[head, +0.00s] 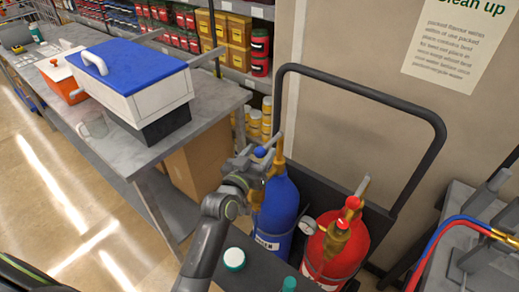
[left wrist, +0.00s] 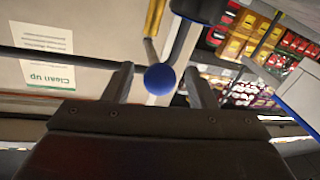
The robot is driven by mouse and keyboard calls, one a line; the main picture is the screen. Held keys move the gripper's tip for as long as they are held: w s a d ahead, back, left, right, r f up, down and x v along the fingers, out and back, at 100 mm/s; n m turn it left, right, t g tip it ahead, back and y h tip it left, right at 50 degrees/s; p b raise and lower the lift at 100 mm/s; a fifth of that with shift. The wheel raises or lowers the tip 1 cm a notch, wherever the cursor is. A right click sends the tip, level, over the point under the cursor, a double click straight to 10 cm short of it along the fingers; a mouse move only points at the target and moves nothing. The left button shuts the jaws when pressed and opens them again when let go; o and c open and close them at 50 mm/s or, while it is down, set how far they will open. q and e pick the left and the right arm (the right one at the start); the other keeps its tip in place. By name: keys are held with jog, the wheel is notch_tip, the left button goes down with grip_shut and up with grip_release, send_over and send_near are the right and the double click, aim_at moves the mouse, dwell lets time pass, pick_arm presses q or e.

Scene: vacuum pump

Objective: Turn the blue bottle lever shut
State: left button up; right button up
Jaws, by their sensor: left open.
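The blue bottle (head: 277,215) stands upright on the dark cart, with a brass valve (head: 279,160) on top. Its lever ends in a round blue knob (head: 261,152), which also shows in the left wrist view (left wrist: 159,79). My left gripper (head: 259,160) is at the valve, partly covering the bottle's top. In the left wrist view, its two fingers (left wrist: 159,70) are apart with the blue knob between them, and gaps show on both sides. My right gripper is not in view.
A red bottle (head: 337,248) with a red-topped valve and a gauge (head: 308,227) stands right beside the blue one. The cart's black handle (head: 365,88) arches behind them. A grey table (head: 215,98) with a blue-lidded cooler (head: 130,70) is at left.

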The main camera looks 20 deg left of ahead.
pick_arm(q)
jog(key=shift+w, duration=0.25)
jog(key=shift+c, duration=0.4)
grip_shut()
